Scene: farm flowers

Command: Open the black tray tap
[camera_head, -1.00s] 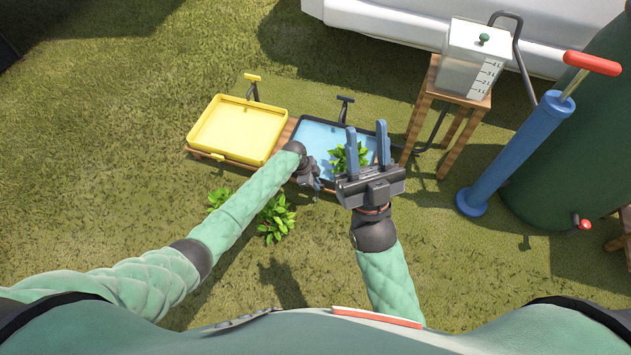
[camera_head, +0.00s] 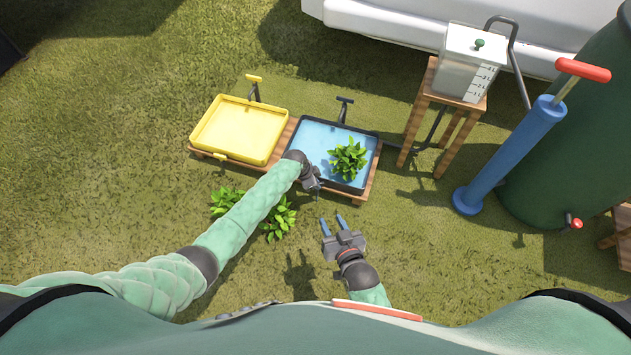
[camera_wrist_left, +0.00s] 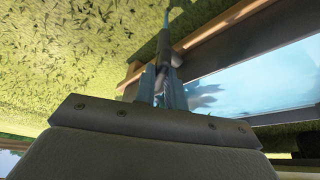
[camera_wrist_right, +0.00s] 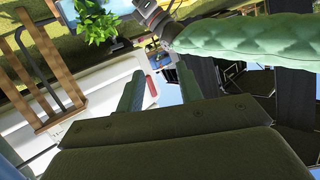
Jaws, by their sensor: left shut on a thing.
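The black tray (camera_head: 375,150) holds blue water and a leafy green plant (camera_head: 348,158). It stands on a wooden base, right of the yellow tray (camera_head: 280,125). The head view hides that tap behind the gripper. My right gripper (camera_head: 333,224) is empty, its blue fingers apart, over the grass in front of the tray.
Small green plants (camera_head: 278,218) grow on the grass below my left forearm. A wooden stand (camera_head: 437,100) with a clear measuring tank (camera_head: 469,62), a blue pump (camera_head: 510,155) and a green barrel (camera_head: 575,130) stand to the right.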

